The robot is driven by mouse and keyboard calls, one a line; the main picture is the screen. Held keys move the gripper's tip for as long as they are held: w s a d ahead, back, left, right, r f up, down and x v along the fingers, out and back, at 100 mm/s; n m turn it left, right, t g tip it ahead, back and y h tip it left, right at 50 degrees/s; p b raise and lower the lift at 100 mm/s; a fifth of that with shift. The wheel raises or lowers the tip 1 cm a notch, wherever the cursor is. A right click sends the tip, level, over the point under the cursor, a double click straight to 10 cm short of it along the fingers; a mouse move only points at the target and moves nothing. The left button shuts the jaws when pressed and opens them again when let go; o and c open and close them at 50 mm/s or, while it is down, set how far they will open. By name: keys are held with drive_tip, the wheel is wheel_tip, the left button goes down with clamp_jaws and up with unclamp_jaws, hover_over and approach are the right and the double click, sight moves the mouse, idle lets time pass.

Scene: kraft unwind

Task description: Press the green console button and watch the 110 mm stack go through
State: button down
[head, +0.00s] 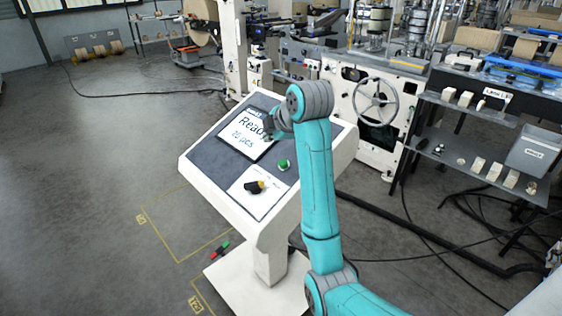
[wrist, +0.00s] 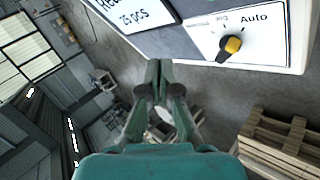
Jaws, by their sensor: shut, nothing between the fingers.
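The console (head: 215,180) is a white pedestal with a sloped dark panel. Its green button (head: 283,165) sits right of the screen and shows no finger on it. The screen (head: 240,134) reads "Ready" with a piece count below; in the wrist view the count reads "25 pcs". My gripper (head: 271,132) is over the screen's right edge, up and left of the green button. In the wrist view my gripper (wrist: 160,75) has its fingers together and empty, with the panel edge beyond. I cannot identify the 110 mm stack.
A black and yellow selector (head: 254,186) is on the panel's lower plate; its "Auto" label shows in the wrist view. A machine with a handwheel (head: 376,101) stands behind. A rack at right holds several pale blocks (head: 494,171).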

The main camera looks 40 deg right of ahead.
sight(282, 166)
drive_tip(key=shift+d+f, duration=0.6)
drive_tip(key=shift+f, duration=0.75)
drive_tip(key=shift+d+f, duration=0.6)
drive_tip(key=shift+f, duration=0.7)
drive_tip(key=shift+d+f, duration=0.6)
drive_tip(key=shift+f, duration=0.75)
drive_tip(key=shift+f, duration=0.2)
drive_tip(key=shift+d+f, duration=0.15)
drive_tip(key=shift+f, duration=0.05)
drive_tip(key=shift+d+f, duration=0.25)
drive_tip(key=shift+f, duration=0.3)
drive_tip(key=shift+r, duration=0.1)
drive_tip(key=shift+a+r, duration=0.4)
drive_tip(key=shift+r, duration=0.45)
drive_tip(key=shift+a+r, duration=0.35)
drive_tip(key=shift+r, duration=0.4)
drive_tip(key=shift+a+r, duration=0.35)
drive_tip(key=shift+r, duration=0.45)
drive_tip(key=shift+a+r, duration=0.35)
drive_tip(key=shift+r, duration=0.4)
